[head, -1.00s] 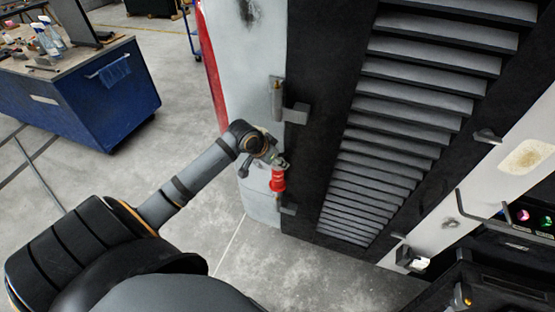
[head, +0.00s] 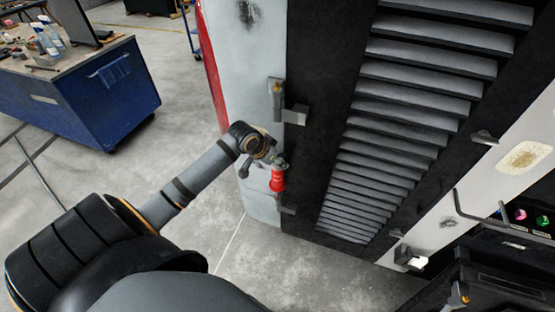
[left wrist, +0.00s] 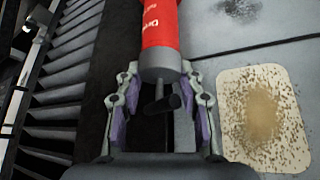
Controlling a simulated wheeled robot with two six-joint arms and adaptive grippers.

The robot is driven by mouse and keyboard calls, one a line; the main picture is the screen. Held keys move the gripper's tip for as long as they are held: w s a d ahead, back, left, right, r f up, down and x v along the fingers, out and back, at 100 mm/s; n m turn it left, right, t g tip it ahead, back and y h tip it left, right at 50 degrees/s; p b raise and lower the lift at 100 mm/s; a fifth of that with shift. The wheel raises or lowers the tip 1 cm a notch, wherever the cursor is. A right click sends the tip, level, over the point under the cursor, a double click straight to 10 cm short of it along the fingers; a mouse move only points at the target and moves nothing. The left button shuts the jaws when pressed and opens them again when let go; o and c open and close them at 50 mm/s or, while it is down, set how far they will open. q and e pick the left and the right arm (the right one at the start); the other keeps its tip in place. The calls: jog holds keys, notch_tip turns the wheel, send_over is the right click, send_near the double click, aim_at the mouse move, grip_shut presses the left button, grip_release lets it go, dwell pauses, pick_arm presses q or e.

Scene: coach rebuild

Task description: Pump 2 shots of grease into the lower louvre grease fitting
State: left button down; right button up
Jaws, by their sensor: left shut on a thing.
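My left gripper (left wrist: 158,92) is shut on a red cylindrical tool with a grey end, likely the grease gun (left wrist: 160,28). In the head view the red body (head: 278,180) hangs below my left gripper (head: 275,160), near the hinge side of the black louvred door (head: 318,150). A lower bracket (head: 288,208) is just below the tool and an upper bracket (head: 292,113) above it. I cannot make out the grease fitting itself, or whether the tool touches it. My right gripper is not in view.
A blue workbench (head: 85,95) with bottles and tools stands at the upper left. Grey louvre slats (head: 410,105) fill the door. The floor (head: 195,80) between bench and door is clear.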

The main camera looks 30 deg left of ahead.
pick_arm(q)
jog(key=shift+f+b, duration=0.5)
jog(key=shift+f, duration=0.45)
dwell(0.8)
jog(key=shift+s+r, duration=0.1)
jog(key=shift+r, duration=0.1)
jog(key=shift+r+p, duration=0.7)
jog(key=shift+p, duration=0.45)
notch_tip(320, 180, up, 5)
jog(key=p, duration=0.5)
jog(key=shift+r+p, duration=0.15)
jog(key=shift+p, duration=0.2)
